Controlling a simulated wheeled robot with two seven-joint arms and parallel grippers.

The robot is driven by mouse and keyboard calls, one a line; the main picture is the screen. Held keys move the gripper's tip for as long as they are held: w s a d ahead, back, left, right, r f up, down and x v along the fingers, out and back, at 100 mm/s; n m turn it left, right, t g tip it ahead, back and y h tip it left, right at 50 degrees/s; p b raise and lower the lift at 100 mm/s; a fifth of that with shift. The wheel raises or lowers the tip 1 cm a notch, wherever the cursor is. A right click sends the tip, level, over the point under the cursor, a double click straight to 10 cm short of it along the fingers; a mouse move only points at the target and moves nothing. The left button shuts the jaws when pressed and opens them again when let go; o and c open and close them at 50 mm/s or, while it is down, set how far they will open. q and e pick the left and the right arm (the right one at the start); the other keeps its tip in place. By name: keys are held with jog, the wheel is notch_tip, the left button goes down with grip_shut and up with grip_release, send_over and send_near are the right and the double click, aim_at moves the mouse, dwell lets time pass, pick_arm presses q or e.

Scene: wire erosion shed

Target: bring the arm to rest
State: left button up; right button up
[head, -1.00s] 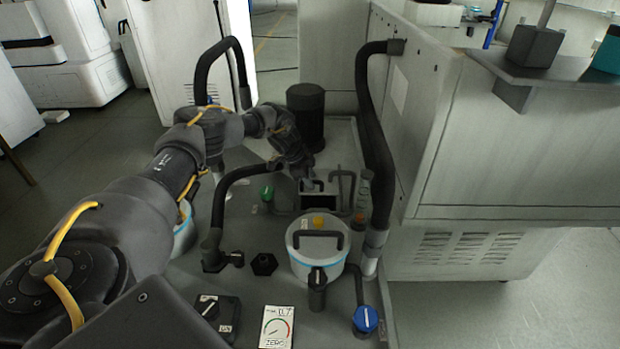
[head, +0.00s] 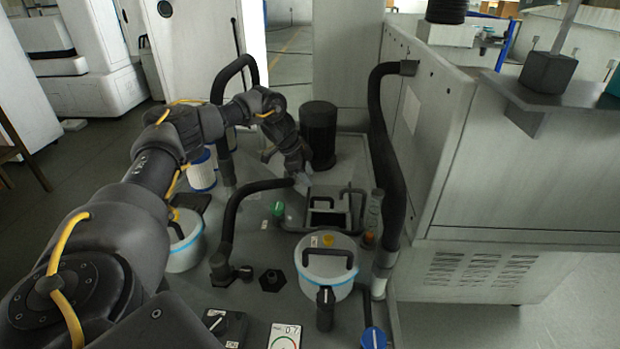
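My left arm comes in from the left and reaches over the bench. Its gripper (head: 302,183) hangs at the far end, pointing down, just left of a small dark open box with a handle (head: 328,214). It is small and dark here, and I cannot tell whether its fingers are apart or holding anything. My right gripper is not in view.
A white lidded canister (head: 327,265) stands front centre; another (head: 184,246) is partly behind my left arm. A black cylinder (head: 318,135) stands behind the gripper. Black hoses (head: 386,150) rise nearby. A green knob (head: 278,209), a blue knob (head: 374,339) and a grey machine cabinet (head: 450,150) are also close.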

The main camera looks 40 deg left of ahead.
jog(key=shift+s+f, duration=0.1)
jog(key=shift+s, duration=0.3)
